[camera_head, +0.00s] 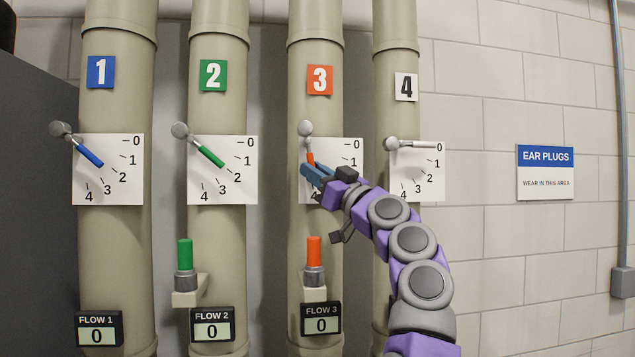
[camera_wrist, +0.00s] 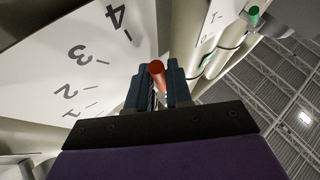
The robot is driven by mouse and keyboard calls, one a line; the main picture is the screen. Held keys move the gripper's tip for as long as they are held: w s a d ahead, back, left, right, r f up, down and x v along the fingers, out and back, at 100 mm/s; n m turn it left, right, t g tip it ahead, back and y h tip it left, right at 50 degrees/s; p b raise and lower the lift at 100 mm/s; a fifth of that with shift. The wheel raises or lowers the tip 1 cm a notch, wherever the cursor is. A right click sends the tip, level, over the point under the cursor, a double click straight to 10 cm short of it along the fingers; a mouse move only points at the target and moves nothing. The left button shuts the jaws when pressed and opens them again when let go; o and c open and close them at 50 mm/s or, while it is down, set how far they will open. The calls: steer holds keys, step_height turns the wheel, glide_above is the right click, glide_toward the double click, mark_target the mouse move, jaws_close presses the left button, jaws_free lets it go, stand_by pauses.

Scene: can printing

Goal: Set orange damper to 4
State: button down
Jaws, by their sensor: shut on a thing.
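The orange damper handle (camera_head: 310,158) is on pipe 3, hanging from a grey pivot knob (camera_head: 305,129). It points steeply down, toward the 4 end of its white dial (camera_head: 349,171). My gripper (camera_head: 312,172) is shut on the handle's lower end from the lower right. In the wrist view, the handle's red-orange tip (camera_wrist: 157,72) sits between the blue fingers. The dial (camera_wrist: 50,50) is at left there, with 2, 3 and 4 readable. My gripper hides much of the dial in the head view, so the exact mark cannot be told.
An upright orange handle (camera_head: 314,248) and the FLOW 3 display (camera_head: 321,320), reading 0, are lower on pipe 3. The blue (camera_head: 90,156) and green (camera_head: 211,156) dampers are to the left. A white damper (camera_head: 415,144) on pipe 4 is close right, near 0.

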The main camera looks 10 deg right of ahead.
stand_by(0.3)
steer(key=c, duration=1.1)
jaws_free()
steer(key=b+v, duration=0.4)
steer(key=v, duration=1.3)
steer(key=shift+f+b, duration=0.2)
steer(key=shift+b, duration=0.1)
